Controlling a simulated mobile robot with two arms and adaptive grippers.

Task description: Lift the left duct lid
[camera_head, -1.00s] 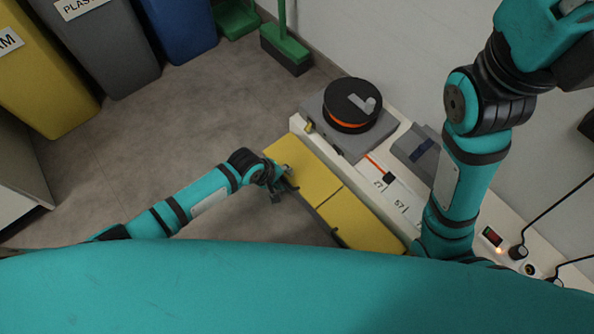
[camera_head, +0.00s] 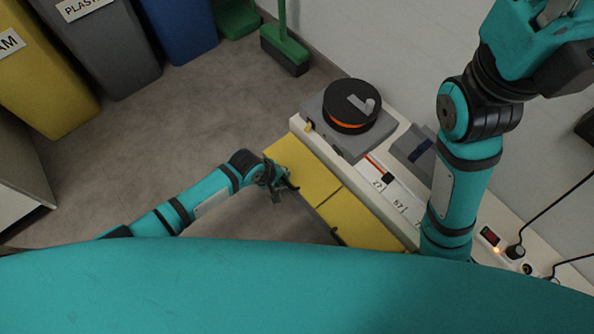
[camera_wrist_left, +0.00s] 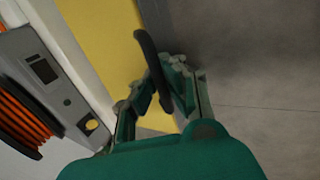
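The left duct lid (camera_head: 304,168) is a flat yellow panel at the near edge of the white bench. It lies level with the yellow right lid (camera_head: 360,220) beside it. My left gripper (camera_head: 280,188) is at the left lid's outer edge. In the left wrist view the yellow lid (camera_wrist_left: 100,45) carries a black bar handle (camera_wrist_left: 150,60). The handle runs between the two fingers of my left gripper (camera_wrist_left: 155,103), close to the right-hand finger. A gap shows on its other side. My right arm rises at the right, and its fingers are out of view.
A black spool (camera_head: 351,105) with orange filament sits on a grey device (camera_head: 350,143) behind the left lid. Cables and plugs (camera_head: 515,251) are at the bench's right. Bins and a green broom (camera_head: 285,50) stand behind. The floor (camera_head: 170,120) left of the bench is clear.

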